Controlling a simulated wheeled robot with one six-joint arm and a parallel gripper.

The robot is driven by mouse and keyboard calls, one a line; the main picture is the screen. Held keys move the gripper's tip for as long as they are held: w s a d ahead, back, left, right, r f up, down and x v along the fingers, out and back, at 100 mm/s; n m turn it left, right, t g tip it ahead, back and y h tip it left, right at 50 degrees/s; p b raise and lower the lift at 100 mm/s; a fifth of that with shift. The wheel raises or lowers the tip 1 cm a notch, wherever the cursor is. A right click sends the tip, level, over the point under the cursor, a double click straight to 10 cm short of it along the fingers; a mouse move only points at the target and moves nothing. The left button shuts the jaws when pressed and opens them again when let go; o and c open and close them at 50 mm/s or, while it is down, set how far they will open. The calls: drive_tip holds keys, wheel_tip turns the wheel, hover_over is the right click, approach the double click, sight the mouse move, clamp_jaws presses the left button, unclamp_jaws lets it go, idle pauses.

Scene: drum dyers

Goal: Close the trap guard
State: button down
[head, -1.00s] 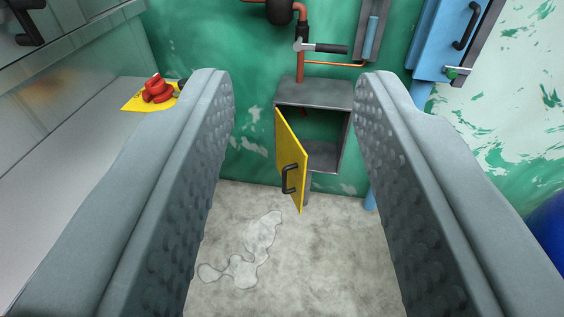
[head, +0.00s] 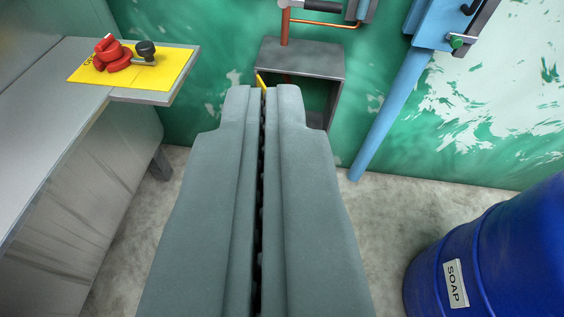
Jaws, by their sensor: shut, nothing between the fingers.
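The trap guard is a yellow door (head: 262,81) on a grey metal box (head: 302,57) against the green wall. Only a thin strip of the door's top shows; my gripper hides the rest, including its handle. The right part of the box's dark opening (head: 317,99) shows, so the door is not over that side. My gripper (head: 264,90) is shut and empty, its fingertips in front of the door in the picture. I cannot tell whether they touch it.
At left, a grey bench (head: 190,82) carries a yellow plate (head: 172,72) with a red knob (head: 112,55) and a black knob (head: 145,51). A blue soap drum (head: 500,262) stands lower right. A blue post (head: 392,115) is right of the box.

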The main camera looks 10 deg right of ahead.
drive_tip(key=w+a+f+n+g+h, duration=0.15)
drive_tip(key=w+f+g, duration=0.35)
drive_tip(key=w+f, duration=0.95)
drive_tip(key=w+a+f+n+g+h, duration=0.15)
drive_tip(key=w+f+g, duration=0.25)
drive_tip(key=w+f, duration=1.05)
drive_tip(key=w+d+f, duration=0.4)
drive_tip(key=d+f, duration=0.2)
drive_tip(key=f, duration=0.4)
drive_tip(key=shift+h, duration=0.3)
drive_tip(key=shift+d+f, duration=0.1)
